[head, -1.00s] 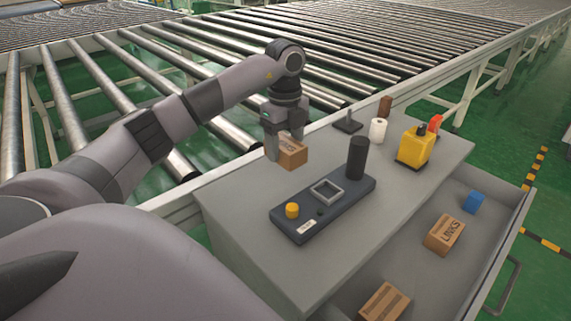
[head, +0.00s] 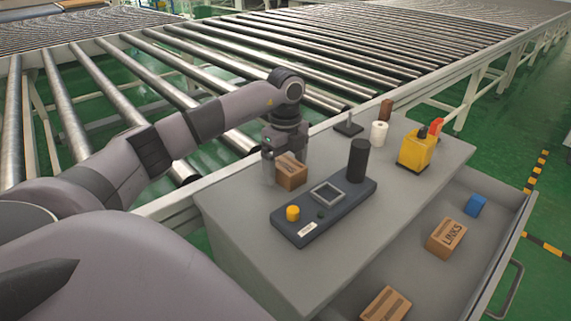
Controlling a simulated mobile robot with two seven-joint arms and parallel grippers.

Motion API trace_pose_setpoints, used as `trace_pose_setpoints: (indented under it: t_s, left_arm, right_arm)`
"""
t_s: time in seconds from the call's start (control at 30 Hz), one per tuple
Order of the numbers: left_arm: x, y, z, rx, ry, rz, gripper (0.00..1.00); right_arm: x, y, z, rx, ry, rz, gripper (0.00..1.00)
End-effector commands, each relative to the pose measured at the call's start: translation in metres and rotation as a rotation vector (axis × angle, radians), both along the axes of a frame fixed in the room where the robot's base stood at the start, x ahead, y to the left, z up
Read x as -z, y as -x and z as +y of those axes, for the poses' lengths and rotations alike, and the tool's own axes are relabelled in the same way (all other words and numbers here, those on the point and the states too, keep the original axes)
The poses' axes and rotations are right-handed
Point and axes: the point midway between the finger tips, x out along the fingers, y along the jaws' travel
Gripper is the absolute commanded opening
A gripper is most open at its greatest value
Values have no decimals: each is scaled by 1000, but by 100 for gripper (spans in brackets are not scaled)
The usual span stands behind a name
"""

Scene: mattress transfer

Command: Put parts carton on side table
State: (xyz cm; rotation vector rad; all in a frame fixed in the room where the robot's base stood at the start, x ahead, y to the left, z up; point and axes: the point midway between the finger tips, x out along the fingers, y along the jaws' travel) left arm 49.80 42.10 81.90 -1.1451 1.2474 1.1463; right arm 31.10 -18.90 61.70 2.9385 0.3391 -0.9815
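A small brown parts carton (head: 291,174) is between the fingers of my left gripper (head: 285,165), which looks shut on it. The carton is at the left back part of the grey side table top (head: 230,205), at or just above the surface; I cannot tell whether it touches. My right gripper is not in view.
A dark control box (head: 300,233) with a yellow knob and a black cylinder (head: 358,160) stands right of the carton. A yellow device (head: 417,150) and white roll (head: 379,133) are further back. The open drawer (head: 480,240) holds a LINKS carton (head: 446,238), another carton (head: 385,304) and a blue block (head: 475,205).

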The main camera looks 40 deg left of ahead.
Motion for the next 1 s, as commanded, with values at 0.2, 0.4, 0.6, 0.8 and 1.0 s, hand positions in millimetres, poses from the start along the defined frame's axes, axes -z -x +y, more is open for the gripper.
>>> trace_pose_setpoints:
  t_s: [0.2,0.4,0.6,0.8,1.0]
  left_arm:
    - [-2,0,0,0,0,-1,88]
    - [-30,-1,0,0,1,-6,88]
    - [-74,-1,0,0,2,-6,88]
    - [-109,-1,0,-1,0,-4,88]
    - [-123,-1,0,0,0,-1,88]
  right_arm:
    - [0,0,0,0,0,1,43]
    - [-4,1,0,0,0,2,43]
    - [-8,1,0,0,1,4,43]
    - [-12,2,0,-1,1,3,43]
    - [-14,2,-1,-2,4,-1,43]
